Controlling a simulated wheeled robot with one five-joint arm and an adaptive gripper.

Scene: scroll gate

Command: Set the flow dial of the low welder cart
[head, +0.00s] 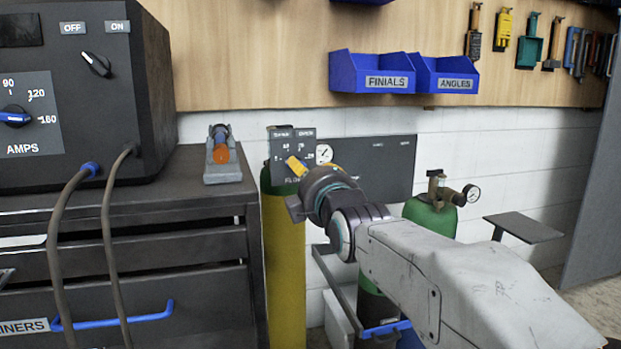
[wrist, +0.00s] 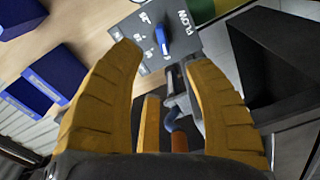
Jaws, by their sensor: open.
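The low welder cart's dark panel (head: 375,165) stands at the back, against the white wall. The dial appears between and a little beyond the fingertips; no contact is visible. In the head view the dial is hidden behind my gripper.
A black cabinet (head: 130,205) carries a welder (head: 90,90) and a torch in a grey holder (head: 221,170), close left of my gripper. A yellow cylinder (head: 284,265) and a green one (head: 432,217) stand near. Blue bins (head: 372,70) hang above.

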